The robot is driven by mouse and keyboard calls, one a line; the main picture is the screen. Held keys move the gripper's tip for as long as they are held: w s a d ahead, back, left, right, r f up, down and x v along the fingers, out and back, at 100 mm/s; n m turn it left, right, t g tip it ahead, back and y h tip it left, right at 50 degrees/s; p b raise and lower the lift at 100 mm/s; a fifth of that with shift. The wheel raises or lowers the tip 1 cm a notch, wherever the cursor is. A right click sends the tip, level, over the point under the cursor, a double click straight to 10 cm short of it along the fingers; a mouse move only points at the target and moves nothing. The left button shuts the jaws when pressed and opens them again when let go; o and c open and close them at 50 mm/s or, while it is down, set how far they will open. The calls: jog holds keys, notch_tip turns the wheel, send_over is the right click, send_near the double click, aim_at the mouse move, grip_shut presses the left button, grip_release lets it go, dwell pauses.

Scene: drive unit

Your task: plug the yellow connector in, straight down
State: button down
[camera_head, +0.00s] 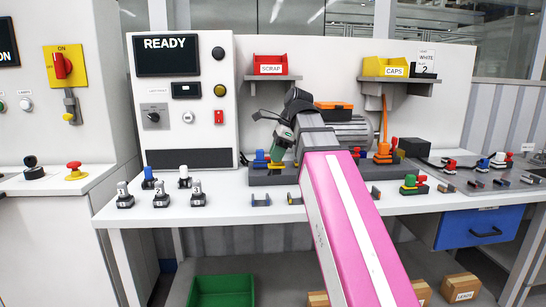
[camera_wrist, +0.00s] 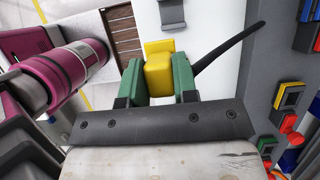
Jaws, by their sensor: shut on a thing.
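The yellow connector (camera_wrist: 158,72) sits between the two green fingers of my gripper (camera_wrist: 159,84) in the wrist view, with a black cable running off to the right. My gripper (camera_head: 281,146) also shows in the head view, tilted downward at the left end of a dark grey base (camera_head: 330,175) on the bench. A bit of the yellow connector (camera_head: 275,167) shows below the fingers there. In the wrist view a dark grey block (camera_wrist: 263,60) with sockets lies to the right of the connector, apart from it. I cannot tell which socket is under the connector.
Red and blue connectors stand close to my gripper on the dark base. Several small capped posts (camera_head: 161,195) stand on the left of the bench. A grey motor (camera_head: 350,133) stands behind my arm. A red scrap bin (camera_head: 270,65) and a yellow caps bin (camera_head: 386,67) are on shelves above.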

jog(key=w+d, duration=0.6)
jog(key=w, duration=0.6)
jog(key=w+d, duration=0.6)
jog(key=w, duration=0.5)
jog(key=shift+w+d, duration=0.15)
jog(key=shift+w, duration=0.25)
jog(key=shift+d, duration=0.1)
jog(key=shift+w+d, duration=0.3)
jog(key=shift+d, duration=0.05)
jog(key=shift+f, duration=0.2)
dwell(0.4)
jog(key=shift+f, duration=1.25)
jog(key=shift+f, duration=0.3)
jog(key=shift+f, duration=1.35)
